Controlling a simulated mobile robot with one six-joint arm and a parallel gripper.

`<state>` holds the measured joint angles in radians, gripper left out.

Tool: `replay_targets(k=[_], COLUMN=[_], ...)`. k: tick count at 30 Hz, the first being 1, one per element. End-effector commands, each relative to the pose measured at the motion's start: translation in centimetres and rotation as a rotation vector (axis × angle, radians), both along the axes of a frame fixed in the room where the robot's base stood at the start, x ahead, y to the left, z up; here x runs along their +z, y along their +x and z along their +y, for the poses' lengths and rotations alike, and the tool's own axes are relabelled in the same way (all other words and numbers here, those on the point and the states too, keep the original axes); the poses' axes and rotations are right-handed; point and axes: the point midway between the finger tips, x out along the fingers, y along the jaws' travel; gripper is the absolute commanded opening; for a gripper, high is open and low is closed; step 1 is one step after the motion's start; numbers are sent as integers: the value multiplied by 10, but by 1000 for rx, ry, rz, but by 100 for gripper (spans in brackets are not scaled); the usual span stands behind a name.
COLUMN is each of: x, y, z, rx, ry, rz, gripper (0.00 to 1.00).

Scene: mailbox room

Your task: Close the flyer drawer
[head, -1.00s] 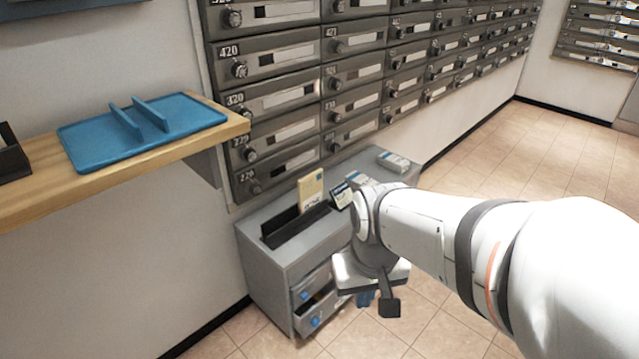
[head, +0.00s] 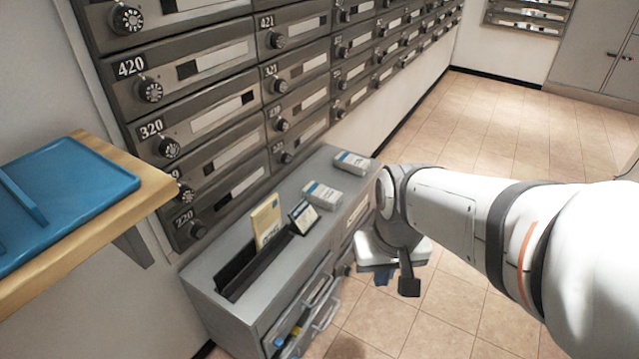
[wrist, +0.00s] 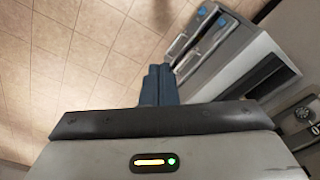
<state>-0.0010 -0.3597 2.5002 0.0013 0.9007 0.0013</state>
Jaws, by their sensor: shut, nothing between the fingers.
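The flyer drawer appears to be one of the drawers (head: 320,308) low in the grey cabinet's front, in the head view. At least one there looks pulled out, with a dark gap and blue and yellow bits at it; I cannot read which drawer is which. Drawer fronts (wrist: 202,45) with blue marks also show at the upper right of the wrist view. My gripper (head: 384,279) is to the right of the cabinet, apart from the drawers and partly hidden by my wrist. In the wrist view its blue fingers (wrist: 160,82) are together and empty.
The grey cabinet (head: 222,262) holds a black slot with a tan card and small boxes (head: 322,194) on top. Mailboxes (head: 205,65) line the wall above. A wooden shelf (head: 158,185) with a blue tray (head: 75,195) juts out at left. Tiled floor (head: 480,120) is clear at right.

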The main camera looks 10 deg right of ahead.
Motion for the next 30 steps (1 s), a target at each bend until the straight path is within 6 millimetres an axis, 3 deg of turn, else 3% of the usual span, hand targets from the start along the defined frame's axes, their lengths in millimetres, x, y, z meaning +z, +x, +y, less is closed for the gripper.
replay_targets(k=[8, 14, 23, 30], x=[-5, -29, -86, -146], y=[6, 30, 83, 125], z=[1, -5, -2, -11], rx=[-29, -163, -439, -666], ry=[25, 148, 427, 678], rz=[40, 206, 491, 677], gripper=[0, 0, 0, 0])
